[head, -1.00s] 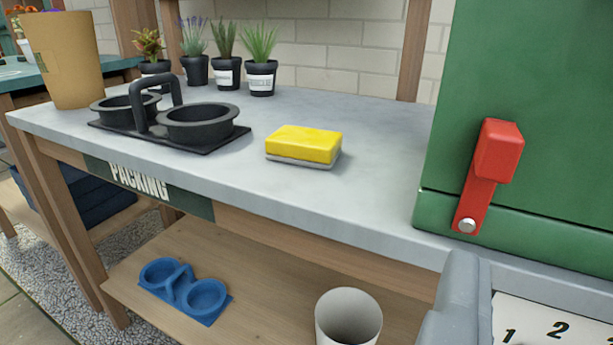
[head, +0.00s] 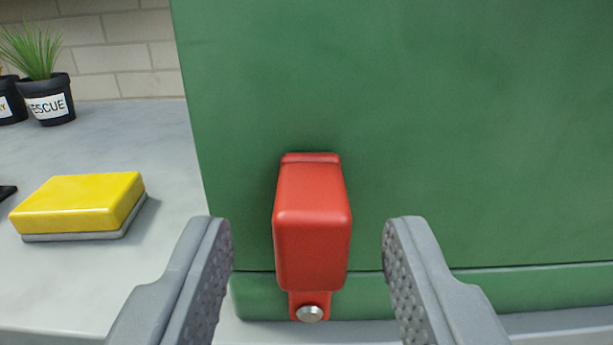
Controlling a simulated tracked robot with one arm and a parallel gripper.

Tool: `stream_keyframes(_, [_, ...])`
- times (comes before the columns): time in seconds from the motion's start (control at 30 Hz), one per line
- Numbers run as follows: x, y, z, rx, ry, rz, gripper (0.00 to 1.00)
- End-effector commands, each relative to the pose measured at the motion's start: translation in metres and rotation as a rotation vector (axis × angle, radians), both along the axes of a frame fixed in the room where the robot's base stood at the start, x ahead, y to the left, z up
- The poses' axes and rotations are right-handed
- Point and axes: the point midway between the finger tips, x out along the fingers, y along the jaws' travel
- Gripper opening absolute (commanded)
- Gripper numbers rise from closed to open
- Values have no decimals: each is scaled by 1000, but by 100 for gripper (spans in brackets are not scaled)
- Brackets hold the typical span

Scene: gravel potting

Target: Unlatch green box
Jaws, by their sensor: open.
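The green box (head: 480,130) fills the right and middle of the view, with a seam line low on its front face. Its red latch (head: 312,225) stands upright across the seam, with its block end up and a silver pivot bolt (head: 309,313) at the bottom. My gripper (head: 308,235) is open, one finger to the left of the latch and one to the right. There is a visible gap on both sides, and nothing is held. Depth between the fingertips and the latch is hard to judge.
A yellow and grey sponge (head: 80,205) lies on the grey counter (head: 110,140) left of the box. A black pot labelled RESCUE (head: 50,102) with a spiky plant stands at the back left. The counter between sponge and box is clear.

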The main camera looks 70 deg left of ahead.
Motion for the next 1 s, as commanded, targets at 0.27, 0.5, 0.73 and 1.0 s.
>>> stream_keyframes(0.27, [4,13,0,0,0,1,42])
stream_keyframes(0.5, [5,13,0,0,0,0,39])
stream_keyframes(0.73, [4,14,0,0,0,1,0])
stream_keyframes(1.0, [3,20,2,6,16,12,0])
